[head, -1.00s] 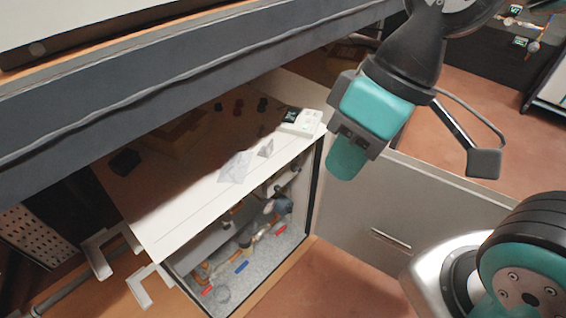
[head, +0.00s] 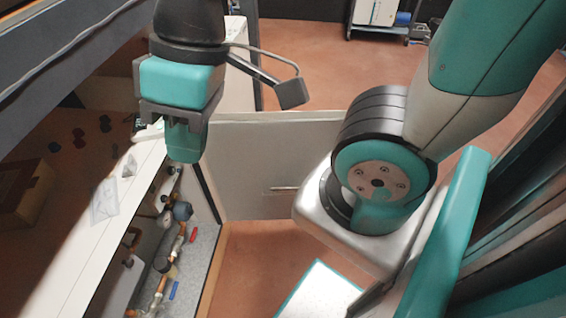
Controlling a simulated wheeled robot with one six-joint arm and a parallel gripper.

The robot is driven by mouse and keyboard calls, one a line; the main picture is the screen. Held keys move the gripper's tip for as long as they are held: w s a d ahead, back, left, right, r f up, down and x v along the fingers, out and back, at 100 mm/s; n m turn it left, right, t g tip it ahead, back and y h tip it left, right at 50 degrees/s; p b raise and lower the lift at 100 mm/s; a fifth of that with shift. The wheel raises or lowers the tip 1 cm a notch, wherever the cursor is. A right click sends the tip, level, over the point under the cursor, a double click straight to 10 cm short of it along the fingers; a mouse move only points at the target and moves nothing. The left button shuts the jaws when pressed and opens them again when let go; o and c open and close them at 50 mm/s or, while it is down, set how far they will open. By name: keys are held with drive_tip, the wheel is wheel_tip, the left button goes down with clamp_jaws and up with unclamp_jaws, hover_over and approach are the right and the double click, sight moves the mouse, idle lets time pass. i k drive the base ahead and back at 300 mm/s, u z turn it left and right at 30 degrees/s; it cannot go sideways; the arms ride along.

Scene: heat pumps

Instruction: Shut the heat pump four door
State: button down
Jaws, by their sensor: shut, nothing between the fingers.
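The heat pump (head: 110,225) is a white cabinet at the left of the head view. Its front is open, showing pipes, valves and a grey floor inside. Its door (head: 250,160), a light grey panel with a slim handle (head: 284,189), stands swung out from the cabinet's far side. My gripper (head: 184,155) points down above the cabinet's far front corner, left of the door's handle and near the hinge side. Its fingers are together with nothing between them. I cannot tell whether it touches the cabinet or door; it hides part of the corner.
A dark shelf beam (head: 40,110) crosses the upper left above the cabinet. Open reddish floor (head: 255,265) lies in front of the cabinet and beyond the door. A trolley with a white unit (head: 375,12) stands at the back.

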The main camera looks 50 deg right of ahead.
sight(246, 156)
drive_tip(key=k, duration=1)
drive_tip(key=z, duration=2.15)
drive_tip(key=i, duration=4.5)
drive_tip(key=u, duration=4.65)
